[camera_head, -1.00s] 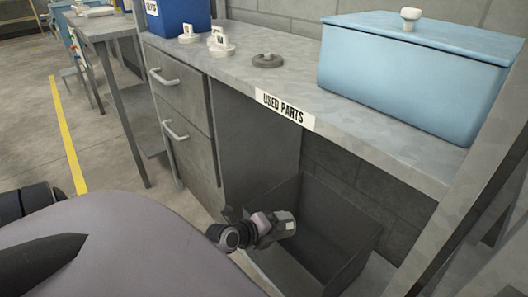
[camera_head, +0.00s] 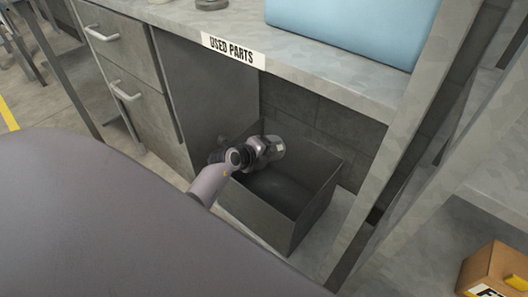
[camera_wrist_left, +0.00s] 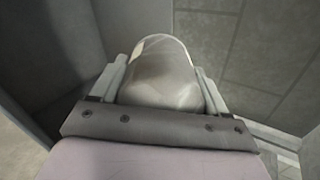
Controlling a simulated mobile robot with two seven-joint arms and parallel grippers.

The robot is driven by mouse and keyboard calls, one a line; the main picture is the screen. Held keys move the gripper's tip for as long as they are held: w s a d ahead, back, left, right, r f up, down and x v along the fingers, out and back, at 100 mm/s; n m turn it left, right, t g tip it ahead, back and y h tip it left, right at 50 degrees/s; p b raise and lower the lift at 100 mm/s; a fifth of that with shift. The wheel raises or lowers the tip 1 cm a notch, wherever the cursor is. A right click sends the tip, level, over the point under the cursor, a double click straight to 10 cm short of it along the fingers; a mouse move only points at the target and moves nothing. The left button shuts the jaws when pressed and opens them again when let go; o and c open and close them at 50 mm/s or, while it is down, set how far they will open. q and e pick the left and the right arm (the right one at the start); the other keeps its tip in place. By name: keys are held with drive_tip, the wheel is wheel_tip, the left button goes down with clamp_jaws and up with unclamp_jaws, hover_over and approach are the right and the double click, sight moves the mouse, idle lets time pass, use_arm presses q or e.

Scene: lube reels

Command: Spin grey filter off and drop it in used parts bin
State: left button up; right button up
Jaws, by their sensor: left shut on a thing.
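The grey filter (camera_head: 274,147) is a short grey cylinder held in my left gripper (camera_head: 267,148). In the left wrist view the filter (camera_wrist_left: 162,75) fills the space between the two fingers of the gripper (camera_wrist_left: 162,85), which are shut on it. The used parts bin (camera_head: 262,222) is a dark grey open box under the bench, below the "USED PARTS" label (camera_head: 233,49). In the head view the filter shows over the bin's back left part, near the rim. I cannot tell its exact height. The bin's visible floor is bare. My right gripper is not in view.
The bench top (camera_head: 310,68) overhangs the bin, with a light blue box (camera_head: 350,25) on it. Drawers (camera_head: 140,105) stand to the left. A bench leg (camera_head: 395,150) rises to the right. An orange-brown box (camera_head: 495,268) sits at the lower right.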

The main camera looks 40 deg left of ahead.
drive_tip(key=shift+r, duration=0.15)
use_arm(q)
drive_tip(key=o, duration=1.3)
drive_tip(key=shift+s+r+p, duration=0.35)
drive_tip(key=shift+s+p, duration=0.05)
drive_tip(key=shift+s, duration=0.05)
drive_tip(key=p+v, duration=0.2)
drive_tip(key=v, duration=0.2)
drive_tip(key=shift+s+r+p, duration=0.2)
drive_tip(key=shift+s+p, duration=0.1)
drive_tip(key=shift+s, duration=0.05)
drive_tip(key=shift+s+a+r, duration=0.1)
drive_tip(key=shift+s+r, duration=0.1)
drive_tip(key=shift+s, duration=0.35)
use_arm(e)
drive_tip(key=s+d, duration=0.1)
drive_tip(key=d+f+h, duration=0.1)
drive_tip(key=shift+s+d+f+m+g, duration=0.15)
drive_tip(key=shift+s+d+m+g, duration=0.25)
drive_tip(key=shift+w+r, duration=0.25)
